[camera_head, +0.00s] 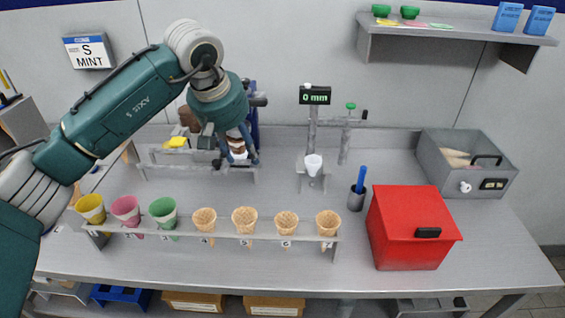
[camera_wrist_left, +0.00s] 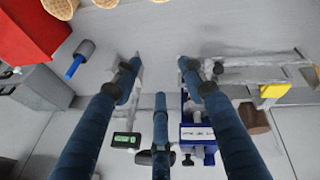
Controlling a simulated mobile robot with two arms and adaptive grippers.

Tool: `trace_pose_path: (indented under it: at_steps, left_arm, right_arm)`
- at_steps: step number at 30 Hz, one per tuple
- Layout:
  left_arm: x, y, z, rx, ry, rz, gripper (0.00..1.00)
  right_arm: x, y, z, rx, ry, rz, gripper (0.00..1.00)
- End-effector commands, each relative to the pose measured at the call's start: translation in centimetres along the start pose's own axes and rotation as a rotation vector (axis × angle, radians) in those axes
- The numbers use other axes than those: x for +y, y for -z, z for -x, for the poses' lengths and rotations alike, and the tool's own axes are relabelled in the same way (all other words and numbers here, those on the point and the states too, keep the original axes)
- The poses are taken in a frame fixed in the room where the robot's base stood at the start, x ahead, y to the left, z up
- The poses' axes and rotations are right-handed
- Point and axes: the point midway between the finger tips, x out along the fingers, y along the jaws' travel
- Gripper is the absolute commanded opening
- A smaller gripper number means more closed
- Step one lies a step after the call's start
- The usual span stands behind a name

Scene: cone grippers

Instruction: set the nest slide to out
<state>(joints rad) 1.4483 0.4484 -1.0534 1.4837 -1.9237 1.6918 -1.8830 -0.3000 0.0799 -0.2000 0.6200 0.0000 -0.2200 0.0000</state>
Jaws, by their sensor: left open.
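My left gripper (camera_head: 240,156) hangs over the back of the bench, fingers pointing down, in front of a blue device (camera_head: 254,118). In the left wrist view its fingers (camera_wrist_left: 160,68) are spread apart with nothing between them. The blue device with a white label (camera_wrist_left: 198,133) lies behind them. A grey rail frame (camera_head: 155,170) is beside the fingers. A gauge reading 0 mm (camera_head: 315,96) stands to their right, with a white cup (camera_head: 313,165) below it. No part is clearly marked as the nest slide, and its setting cannot be read. My right gripper is not in view.
A front rack (camera_head: 270,236) holds several cones and coloured cups. A red box (camera_head: 410,228), a grey bin (camera_head: 440,180) and a blue-handled tool (camera_head: 361,180) stand to the right. A yellow block (camera_head: 177,142) is left of my gripper. Bare bench lies between the rack and the rail.

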Motion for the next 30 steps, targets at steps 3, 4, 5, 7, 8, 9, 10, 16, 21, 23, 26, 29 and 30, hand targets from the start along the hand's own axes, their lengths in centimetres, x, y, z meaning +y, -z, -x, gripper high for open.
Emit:
trace_pose_path:
  at_steps: [3, 4, 5, 7, 8, 9, 10, 16, 21, 23, 26, 29, 30]
  left_arm:
    - [1.8, -1.4, -0.5, -0.039, -0.063, 0.016, 0.42]
    - [2.2, -1.8, -0.6, -0.049, -0.08, 0.021, 0.42]
    - [2.6, -2.2, -0.7, -0.059, -0.095, 0.027, 0.42]
    - [3.6, -3.0, -0.9, -0.082, -0.132, 0.039, 0.42]
    - [4.0, -3.4, -1.0, -0.092, -0.146, 0.045, 0.42]
    - [4.5, -3.8, -1.2, -0.105, -0.166, 0.053, 0.42]
    - [4.8, -4.2, -1.3, -0.114, -0.18, 0.058, 0.42]
    - [6.6, -5.8, -1.5, -0.161, -0.248, 0.087, 0.42]
    - [7.1, -6.3, -1.6, -0.178, -0.27, 0.098, 0.42]
    - [7.2, -6.3, -1.6, -0.179, -0.272, 0.099, 0.42]
    - [7.2, -6.3, -1.6, -0.179, -0.272, 0.1, 0.42]
    - [7.2, -6.3, -1.6, -0.179, -0.272, 0.099, 0.42]
    - [7.2, -6.3, -1.6, -0.179, -0.271, 0.099, 0.42]
  right_arm:
    - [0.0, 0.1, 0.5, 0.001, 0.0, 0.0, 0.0]
    - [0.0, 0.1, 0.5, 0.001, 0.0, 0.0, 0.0]
    - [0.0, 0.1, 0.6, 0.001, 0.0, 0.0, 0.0]
    - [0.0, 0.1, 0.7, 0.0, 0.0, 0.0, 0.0]
    - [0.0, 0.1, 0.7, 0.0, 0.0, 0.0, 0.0]
    - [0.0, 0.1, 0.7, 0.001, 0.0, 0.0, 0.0]
    - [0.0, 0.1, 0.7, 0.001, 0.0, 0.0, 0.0]
    - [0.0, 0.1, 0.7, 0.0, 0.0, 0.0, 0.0]
    - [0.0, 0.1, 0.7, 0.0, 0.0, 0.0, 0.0]
    - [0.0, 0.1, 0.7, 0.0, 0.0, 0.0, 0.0]
    - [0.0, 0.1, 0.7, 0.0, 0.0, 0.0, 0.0]
    - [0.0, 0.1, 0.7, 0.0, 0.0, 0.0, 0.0]
    - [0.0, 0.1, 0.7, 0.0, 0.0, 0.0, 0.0]
